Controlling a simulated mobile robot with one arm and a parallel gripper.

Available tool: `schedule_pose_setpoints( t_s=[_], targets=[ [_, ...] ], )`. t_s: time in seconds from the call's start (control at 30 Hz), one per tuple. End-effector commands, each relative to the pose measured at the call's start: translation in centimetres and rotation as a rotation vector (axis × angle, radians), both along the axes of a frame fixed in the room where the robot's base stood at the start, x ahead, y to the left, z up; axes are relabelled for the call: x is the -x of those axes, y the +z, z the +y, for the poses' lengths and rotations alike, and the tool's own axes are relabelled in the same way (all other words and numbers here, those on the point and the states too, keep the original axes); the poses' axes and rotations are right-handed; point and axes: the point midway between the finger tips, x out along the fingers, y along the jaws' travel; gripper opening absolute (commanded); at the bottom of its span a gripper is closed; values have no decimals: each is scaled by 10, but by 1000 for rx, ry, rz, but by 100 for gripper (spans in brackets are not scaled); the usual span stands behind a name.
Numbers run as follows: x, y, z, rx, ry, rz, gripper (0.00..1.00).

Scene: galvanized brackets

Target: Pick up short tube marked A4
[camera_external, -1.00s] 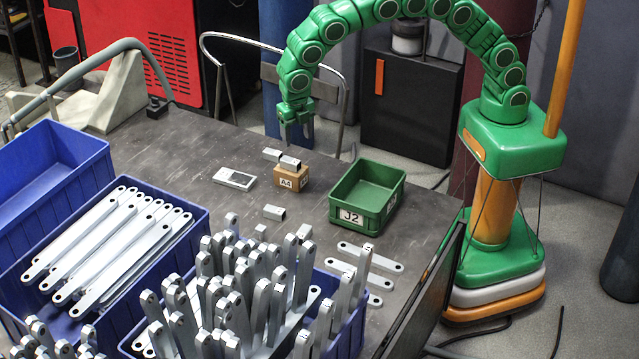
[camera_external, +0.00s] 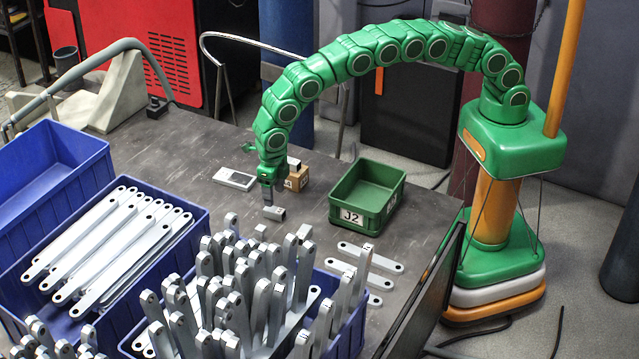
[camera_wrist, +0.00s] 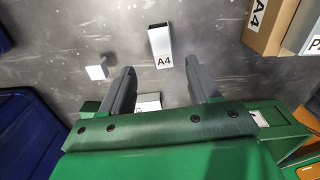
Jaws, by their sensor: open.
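The short tube marked A4 (camera_wrist: 160,45) is a pale metal piece lying on the grey table, its label readable in the wrist view. In the outside view the tube (camera_external: 277,213) lies just under my gripper (camera_external: 268,204). In the wrist view my gripper (camera_wrist: 159,68) is open, with one finger on each side of the line to the tube. The tube shows beyond the fingertips, and nothing is held. Whether the fingertips touch it, or how high they are, I cannot tell.
A small metal block (camera_wrist: 97,70) lies left of the tube. A green bin marked J2 (camera_external: 350,215) stands to the right. Blue bins of brackets (camera_external: 203,222) fill the front.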

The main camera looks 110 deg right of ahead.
Motion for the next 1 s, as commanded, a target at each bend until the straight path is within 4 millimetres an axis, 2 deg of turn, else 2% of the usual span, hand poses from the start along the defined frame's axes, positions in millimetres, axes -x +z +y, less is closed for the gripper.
schedule_pose_setpoints(
  t_s=[0.1,0.37,0.67,0.93,1.0],
  targets=[
    [0,-12,0,0,-1,1,62],
    [0,-29,-2,1,-2,-1,62],
    [0,-67,-4,0,-2,4,62],
    [0,-71,-5,0,-2,1,62],
    [0,-70,-5,0,-2,1,52]
  ],
)
